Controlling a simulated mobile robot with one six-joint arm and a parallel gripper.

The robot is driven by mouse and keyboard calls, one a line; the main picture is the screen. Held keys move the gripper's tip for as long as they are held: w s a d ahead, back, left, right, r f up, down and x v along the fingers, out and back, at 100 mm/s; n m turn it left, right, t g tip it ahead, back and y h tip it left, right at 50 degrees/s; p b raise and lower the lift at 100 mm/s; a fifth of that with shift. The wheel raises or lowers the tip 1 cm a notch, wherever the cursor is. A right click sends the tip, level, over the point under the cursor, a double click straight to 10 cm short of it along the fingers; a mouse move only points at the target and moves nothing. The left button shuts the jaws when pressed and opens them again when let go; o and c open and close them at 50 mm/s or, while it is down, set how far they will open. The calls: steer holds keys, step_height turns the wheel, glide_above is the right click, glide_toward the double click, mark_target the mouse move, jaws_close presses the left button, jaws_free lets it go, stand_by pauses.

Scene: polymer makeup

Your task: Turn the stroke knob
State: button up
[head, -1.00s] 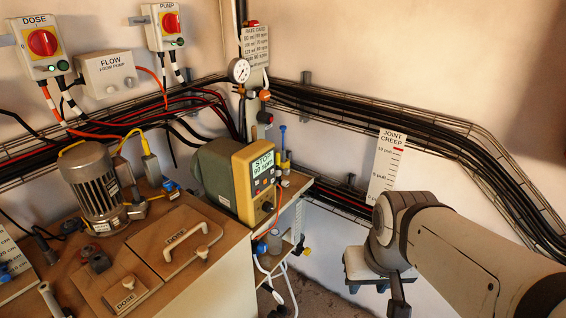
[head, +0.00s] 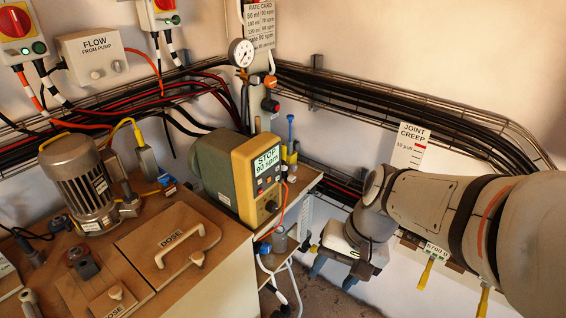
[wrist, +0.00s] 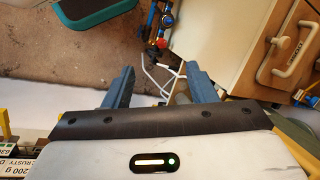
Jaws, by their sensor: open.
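The yellow-fronted pump (head: 257,175) stands at the cabinet's right end, its display reading STOP 90 spm. A small dark knob (head: 271,206) sits low on its front face, probably the stroke knob; I cannot read a label on it. My gripper (head: 335,272) hangs right of and below the pump, apart from it, pointing downward. In the wrist view my gripper (wrist: 160,82) has its two blue fingers spread, with nothing held between them. The knob is not recognisable in the wrist view.
Orange tubing runs beside the pump's front. White tubes (wrist: 158,82) hang near my fingers. A teal-edged container (wrist: 85,15) stands on the floor. Cable trays line the wall.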

steer(key=w+a+f+m+g+y+b, duration=0.2)
steer(key=w+a+f+m+y, duration=0.15)
steer(key=a+y, duration=0.2)
steer(key=m+t+y+b, duration=0.4)
steer(key=m+t+y, duration=0.2)
steer(key=m+t, duration=0.85)
glide_toward(275, 209)
steer(key=w+r+m+g, duration=0.1)
steer(key=w+m+g, duration=0.1)
steer(key=x, duration=0.7)
steer(key=shift+s+a+p, duration=0.25)
steer(key=shift+a+p, duration=0.05)
steer(key=shift+p, duration=0.05)
